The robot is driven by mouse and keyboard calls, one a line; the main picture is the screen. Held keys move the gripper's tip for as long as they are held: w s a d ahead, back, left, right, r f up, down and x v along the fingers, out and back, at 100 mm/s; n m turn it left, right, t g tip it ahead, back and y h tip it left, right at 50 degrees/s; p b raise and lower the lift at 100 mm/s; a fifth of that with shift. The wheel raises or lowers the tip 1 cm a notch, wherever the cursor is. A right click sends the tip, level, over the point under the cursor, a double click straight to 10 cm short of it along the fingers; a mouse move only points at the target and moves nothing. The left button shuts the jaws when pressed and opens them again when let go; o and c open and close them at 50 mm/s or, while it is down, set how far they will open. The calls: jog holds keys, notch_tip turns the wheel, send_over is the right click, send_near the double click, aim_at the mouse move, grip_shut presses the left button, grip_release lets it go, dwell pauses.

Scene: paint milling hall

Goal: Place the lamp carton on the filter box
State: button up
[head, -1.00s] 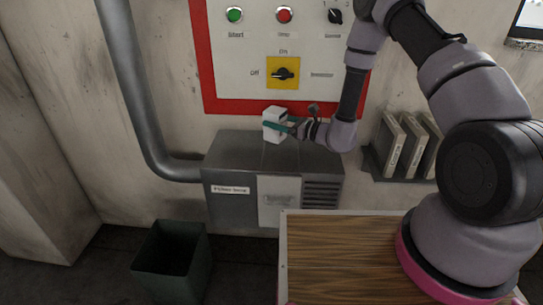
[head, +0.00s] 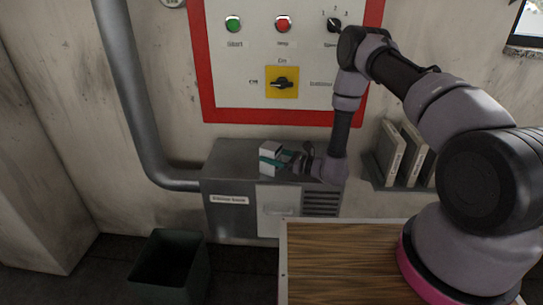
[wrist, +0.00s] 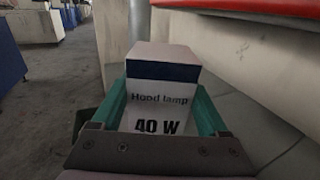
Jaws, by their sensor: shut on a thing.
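The lamp carton (head: 270,152) is a small white box with a dark blue band. In the wrist view its face (wrist: 160,108) reads "Hood lamp 40 W". My gripper (head: 272,162), with teal fingers, is shut on the carton, one finger on each side. The carton looks upright. The filter box (head: 228,160) is a grey metal cabinet against the wall, with a white label and a vent grille on its front. The carton is over or on its top, low down; I cannot tell whether it touches.
A red-framed control panel (head: 208,60) with buttons and switches hangs above the filter box. A grey pipe (head: 130,90) joins its left side. A dark open bin (head: 170,265) stands on the floor in front. Binders (head: 392,150) sit on a shelf to the right.

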jog(key=shift+f, duration=0.1)
jog(key=o, duration=1.3)
jog(key=v, duration=1.2)
jog(key=s+r+n+g+h, duration=0.1)
jog(key=s+r+n+g, duration=0.2)
jog(key=r, duration=0.5)
jog(key=s+r+n+g+h, duration=0.1)
jog(key=s+r+n+g, duration=0.15)
jog(key=r+n, duration=0.45)
jog(key=s+r+n+g, duration=0.15)
jog(key=r+g, duration=0.25)
jog(key=r, duration=0.6)
jog(key=s+d+r+n+t+h, duration=0.3)
jog(key=s+d+r+h, duration=0.3)
jog(key=r, duration=0.4)
jog(key=s+d+r+n+t+h, duration=0.4)
jog(key=s+d+r+t+h, duration=0.2)
jog(key=s+d+r, duration=0.3)
jog(key=shift+d+r, duration=0.75)
jog(key=shift+d, duration=0.3)
